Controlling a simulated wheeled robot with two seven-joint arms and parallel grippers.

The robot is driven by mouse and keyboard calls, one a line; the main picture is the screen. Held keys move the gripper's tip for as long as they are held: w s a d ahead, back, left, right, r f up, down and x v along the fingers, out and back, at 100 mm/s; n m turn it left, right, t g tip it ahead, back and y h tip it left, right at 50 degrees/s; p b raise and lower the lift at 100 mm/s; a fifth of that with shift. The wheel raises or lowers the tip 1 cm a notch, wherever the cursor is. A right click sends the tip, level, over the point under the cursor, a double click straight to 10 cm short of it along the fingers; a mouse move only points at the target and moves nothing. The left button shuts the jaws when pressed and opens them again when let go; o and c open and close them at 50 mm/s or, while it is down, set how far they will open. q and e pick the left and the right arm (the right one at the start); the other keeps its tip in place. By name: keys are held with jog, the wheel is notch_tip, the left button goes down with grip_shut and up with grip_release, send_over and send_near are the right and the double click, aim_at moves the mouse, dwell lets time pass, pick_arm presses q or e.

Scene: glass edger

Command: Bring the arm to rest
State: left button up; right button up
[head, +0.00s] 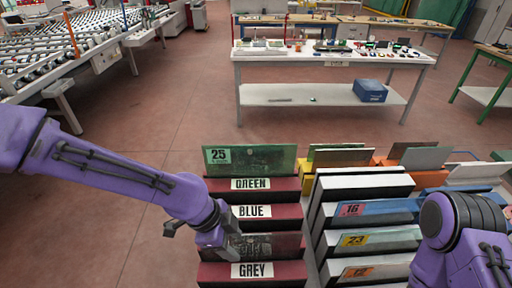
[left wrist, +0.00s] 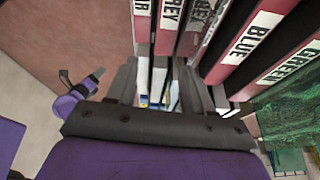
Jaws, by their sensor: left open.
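My left arm comes in from the left in the head view, and its gripper (head: 224,243) is low over the left side of the dark red labelled rack (head: 283,187), close to the GREY slot. In the left wrist view the two jaws (left wrist: 160,85) stand apart, with no pane clearly seen between them. The fingertips are partly hidden in the head view. A green glass pane (head: 249,160) marked 25 stands behind the GREEN label. A dark grey pane (head: 270,246) stands behind the GREY label.
Right of the labelled rack stands another rack (head: 366,187) with white bars and numbered coloured panes. A workbench (head: 335,55) with tools and a blue box (head: 370,91) stands behind. A roller conveyor (head: 75,45) is at the upper left. The floor between them is clear.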

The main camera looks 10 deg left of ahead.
pick_arm(q)
jog(key=s+a+f+n, duration=0.2)
jog(key=s+f+n, duration=0.2)
jog(key=f+n, duration=0.8)
jog(key=s+a+f+n+t+y, duration=0.1)
jog(key=s+a+f+n+y, duration=0.4)
jog(key=a, duration=0.3)
jog(key=s+a+f+n+t+y, duration=0.1)
jog(key=s+a+f+n+y, duration=0.1)
jog(key=s+a+f+n, duration=0.5)
notch_tip(320, 180, down, 15)
jog(key=a+m+b, duration=0.1)
jog(key=b, duration=1.3)
jog(key=shift+s+f+y+b, duration=0.15)
jog(key=shift+s+y+b, duration=0.15)
jog(key=shift+b, duration=0.1)
pick_arm(e)
notch_tip(320, 180, down, 15)
jog(key=shift+s+r, duration=0.2)
jog(key=shift+s, duration=0.05)
pick_arm(q)
jog(key=shift+w+a, duration=0.1)
